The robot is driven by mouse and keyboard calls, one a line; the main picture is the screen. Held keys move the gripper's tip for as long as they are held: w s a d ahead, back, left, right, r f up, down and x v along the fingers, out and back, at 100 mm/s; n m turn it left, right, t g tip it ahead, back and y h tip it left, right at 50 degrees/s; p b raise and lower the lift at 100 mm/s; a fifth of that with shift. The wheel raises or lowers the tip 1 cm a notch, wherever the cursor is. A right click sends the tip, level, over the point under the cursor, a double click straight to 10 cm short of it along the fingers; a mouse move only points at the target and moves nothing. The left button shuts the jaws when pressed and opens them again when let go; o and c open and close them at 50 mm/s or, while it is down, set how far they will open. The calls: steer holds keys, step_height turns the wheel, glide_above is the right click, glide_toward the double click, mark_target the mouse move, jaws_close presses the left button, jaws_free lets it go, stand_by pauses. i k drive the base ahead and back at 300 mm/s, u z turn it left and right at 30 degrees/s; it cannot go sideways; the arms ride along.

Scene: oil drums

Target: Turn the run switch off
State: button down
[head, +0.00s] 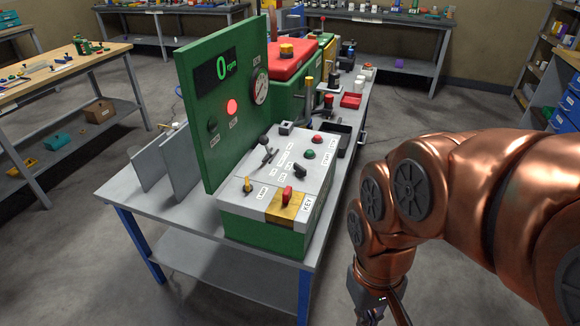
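A grey sloped control box (280,165) with a green base stands at the near end of the bench. On it I see a black T-shaped handle (268,154), a black knob (300,170), a yellow toggle (247,185) and a red switch (287,194) on a yellow plate by the label KEY. A green button (310,154) and a red button (317,138) sit farther back. The labels are too small to tell surely which control is the run switch. My gripper (376,309) hangs right of the bench, apart from the box; its fingertips are cut off below.
A green upright panel (216,130) behind the box carries a display reading 0 rpm, a lit red lamp (232,106) and a dial (261,87). The bench (150,205) has blue legs. Other tables stand left and behind. Floor (440,125) behind my arm is clear.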

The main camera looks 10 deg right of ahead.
mark_target(300, 172)
steer(key=z, duration=0.05)
steer(key=k, duration=0.6)
steer(key=u, duration=0.7)
steer(key=i, duration=1.15)
steer(key=u, duration=0.1)
